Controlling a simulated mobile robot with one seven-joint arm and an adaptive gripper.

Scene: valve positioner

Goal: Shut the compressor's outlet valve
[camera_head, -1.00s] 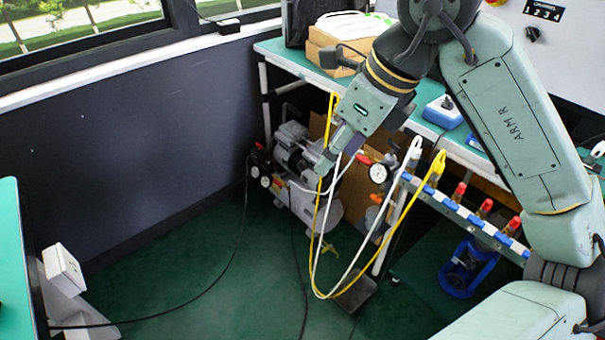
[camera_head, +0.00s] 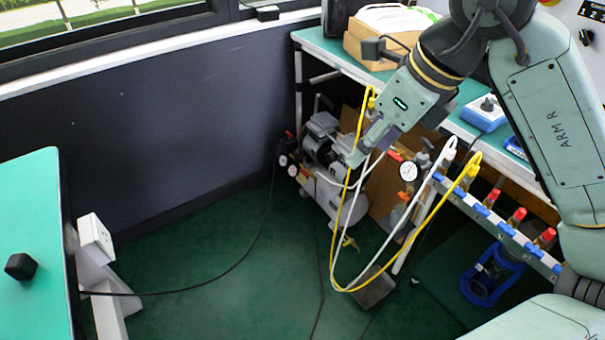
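The compressor (camera_head: 327,190), a grey motor on a silver tank, stands on the floor under the bench's left end. Small dark gauges (camera_head: 288,160) with a red part sit at its left. A white-faced gauge (camera_head: 408,171) with a red part (camera_head: 394,155) beside it is right of my gripper. I cannot tell which fitting is the outlet valve. My gripper (camera_head: 355,158) points down and left, in front of the compressor's right side in the picture. Its fingers are small and overlap the hoses and tank, so opening and contact are unclear.
Yellow (camera_head: 408,240) and white (camera_head: 338,262) hoses loop down close to my gripper from a rail (camera_head: 490,222) with several red-capped valves. The green-topped bench (camera_head: 335,50) is above. Another green table (camera_head: 30,220) stands left. Green floor (camera_head: 220,270) is open between, crossed by dark cables.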

